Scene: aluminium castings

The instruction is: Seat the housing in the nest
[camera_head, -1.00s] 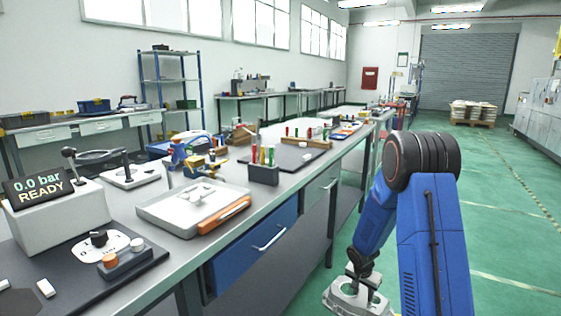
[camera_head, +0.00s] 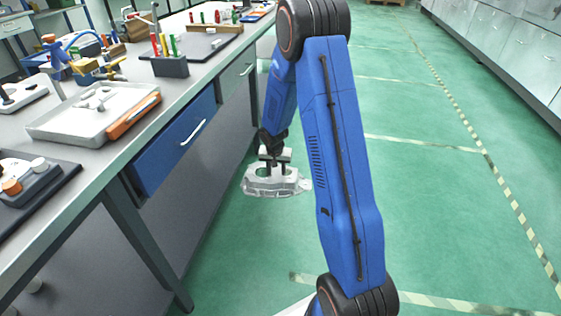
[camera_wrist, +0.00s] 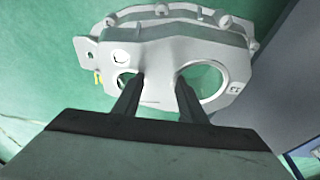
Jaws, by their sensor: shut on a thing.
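The housing, a pale aluminium casting (camera_head: 274,184), hangs below my gripper (camera_head: 271,160) over the green floor, to the right of the bench. In the wrist view the housing (camera_wrist: 160,60) shows a large round opening at right, smaller holes at left and bosses along its far rim. My gripper (camera_wrist: 158,88) is shut on the housing, its two dark fingers against the body between the openings. The underside of the housing is hidden. I cannot tell for sure which thing in view is the nest.
The bench (camera_head: 88,185) runs along the left, with a blue drawer (camera_head: 180,138) in its front. A grey tray (camera_head: 45,130) with small parts, an orange-handled tool (camera_head: 134,115) and a holder with coloured handles (camera_head: 170,68) stand on it. The floor (camera_head: 430,200) at right is clear.

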